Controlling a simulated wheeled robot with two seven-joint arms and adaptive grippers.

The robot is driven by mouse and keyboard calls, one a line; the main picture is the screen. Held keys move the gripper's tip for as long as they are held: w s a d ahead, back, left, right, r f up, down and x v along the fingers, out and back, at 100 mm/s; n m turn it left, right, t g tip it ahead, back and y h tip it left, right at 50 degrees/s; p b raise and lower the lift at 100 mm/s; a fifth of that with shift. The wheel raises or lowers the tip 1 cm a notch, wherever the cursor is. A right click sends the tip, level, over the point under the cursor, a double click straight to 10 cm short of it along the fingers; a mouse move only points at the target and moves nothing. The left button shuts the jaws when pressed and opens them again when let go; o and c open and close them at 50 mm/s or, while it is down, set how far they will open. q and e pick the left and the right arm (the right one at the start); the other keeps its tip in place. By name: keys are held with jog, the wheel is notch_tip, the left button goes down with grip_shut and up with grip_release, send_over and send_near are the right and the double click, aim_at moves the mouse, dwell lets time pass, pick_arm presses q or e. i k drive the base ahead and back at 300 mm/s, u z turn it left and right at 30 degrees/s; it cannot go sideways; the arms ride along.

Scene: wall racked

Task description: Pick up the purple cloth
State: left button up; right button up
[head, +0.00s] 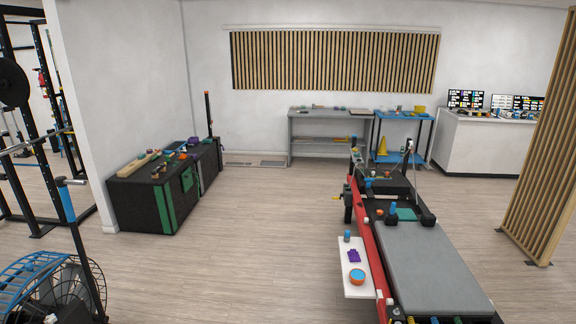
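A purple cloth (354,256) lies crumpled on a narrow white board (345,279) beside the red rail of an exercise machine, right of the picture's middle. A blue cup-like item (347,236) stands behind the cloth on the same board. A round orange and blue item (357,277) sits in front of it. Neither of my grippers shows in the head view.
The long machine with a grey padded top (428,262) and red rail (364,222) borders the board on its right. A black box bench (152,205) stands left and a fan bike (55,285) front left. Wooden floor (240,240) between them is clear.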

aim_at(354, 256)
jog(key=i, duration=3.85)
jog(key=z, duration=3.2)
